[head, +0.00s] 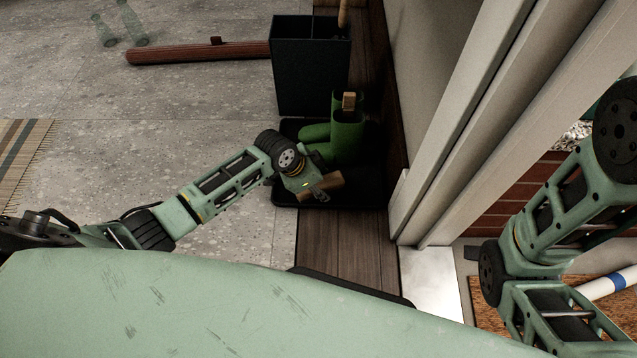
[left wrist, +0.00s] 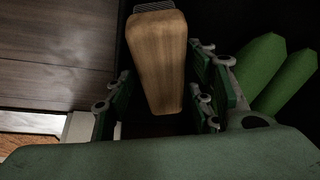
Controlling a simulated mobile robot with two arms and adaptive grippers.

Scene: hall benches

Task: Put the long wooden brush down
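The long wooden brush (head: 322,187) is at my left gripper (head: 314,191), low over the front of the black boot tray (head: 290,196). I cannot tell whether the brush touches the tray. My right arm shows at the right, but its gripper is out of view.
A dark bin (head: 309,70) stands behind. A wall and door frame rise on the right. Wooden floor (head: 340,240) in front is clear.

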